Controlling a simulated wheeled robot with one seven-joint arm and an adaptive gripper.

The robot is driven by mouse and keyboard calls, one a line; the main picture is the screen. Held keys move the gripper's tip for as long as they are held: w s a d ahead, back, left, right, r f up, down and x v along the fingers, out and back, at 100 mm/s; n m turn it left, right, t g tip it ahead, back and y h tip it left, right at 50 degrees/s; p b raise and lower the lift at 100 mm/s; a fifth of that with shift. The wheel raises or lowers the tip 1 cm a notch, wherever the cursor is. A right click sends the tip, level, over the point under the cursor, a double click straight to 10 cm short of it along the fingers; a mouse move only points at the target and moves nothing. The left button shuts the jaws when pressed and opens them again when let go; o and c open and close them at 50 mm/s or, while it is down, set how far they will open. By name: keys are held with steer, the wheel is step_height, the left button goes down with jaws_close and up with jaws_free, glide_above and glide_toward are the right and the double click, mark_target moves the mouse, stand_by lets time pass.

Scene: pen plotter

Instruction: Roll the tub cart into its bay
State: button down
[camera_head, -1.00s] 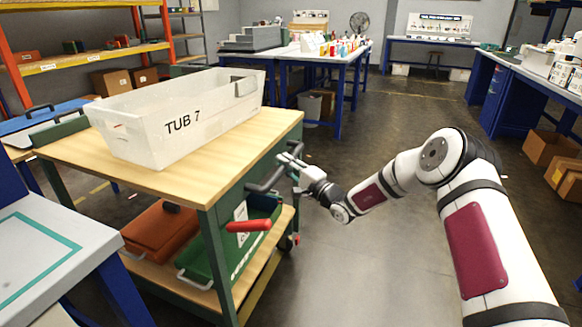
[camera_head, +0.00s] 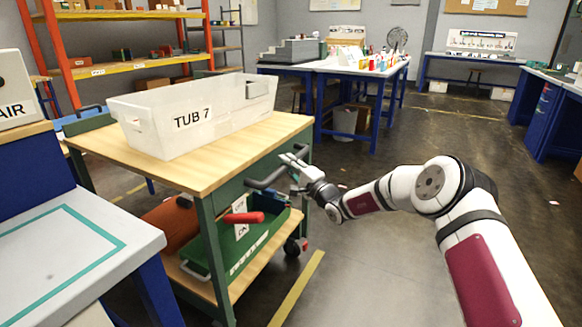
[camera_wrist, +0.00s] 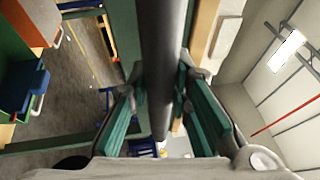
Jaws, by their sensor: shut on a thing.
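The tub cart (camera_head: 240,155) has a wooden top and a green frame. A white tub marked TUB 7 (camera_head: 150,126) stands upright on its top. My gripper (camera_head: 289,168) is at the near end of the cart, shut on its dark push handle (camera_head: 264,183). In the wrist view the handle bar (camera_wrist: 160,50) runs between the two green-padded fingers (camera_wrist: 162,103). A red lever (camera_head: 243,218) sticks out below the handle. A green crate (camera_head: 250,245) is on the lower shelf. A yellow floor line (camera_head: 298,288) lies right of the cart; I cannot tell whether it bounds the bay.
A grey-topped bench (camera_head: 65,255) with a teal outline stands close on the cart's left. A blue-legged table (camera_head: 345,68) is behind the cart, with a pale bin (camera_head: 344,121) under it. Orange shelving (camera_head: 130,68) stands at the back left.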

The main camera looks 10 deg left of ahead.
steer(key=shift+a, duration=0.2)
steer(key=c, duration=1.4)
jaws_free()
steer(key=shift+a+f, duration=0.1)
steer(key=shift+c, duration=0.2)
steer(key=shift+s+d, duration=0.15)
steer(key=shift+d, duration=0.2)
steer(key=v, duration=1.1)
steer(key=shift+s, duration=0.2)
steer(key=shift+d+f, duration=0.1)
